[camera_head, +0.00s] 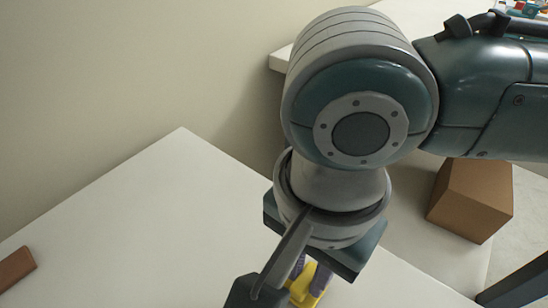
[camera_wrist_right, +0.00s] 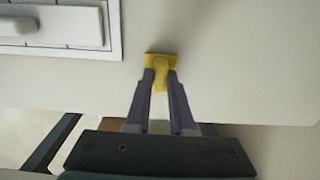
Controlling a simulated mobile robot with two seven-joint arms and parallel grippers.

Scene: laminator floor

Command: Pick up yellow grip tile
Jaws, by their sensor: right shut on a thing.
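The yellow grip tile (camera_head: 306,286) is at the bottom of the head view, on or just above the white table. It also shows in the right wrist view (camera_wrist_right: 161,62), between my fingertips. My right gripper (camera_head: 311,274) reaches down from above with its purple fingers shut on the tile. In the right wrist view the gripper's fingers (camera_wrist_right: 160,78) close in on the tile's yellow grip. I cannot tell whether the tile touches the table. My left gripper is not in view.
The white table (camera_head: 160,220) is mostly bare. A brown block (camera_head: 14,268) lies at its left edge. A brown box (camera_head: 471,200) stands on a pale surface at the right. A white framed panel (camera_wrist_right: 55,28) shows at the top left of the wrist view.

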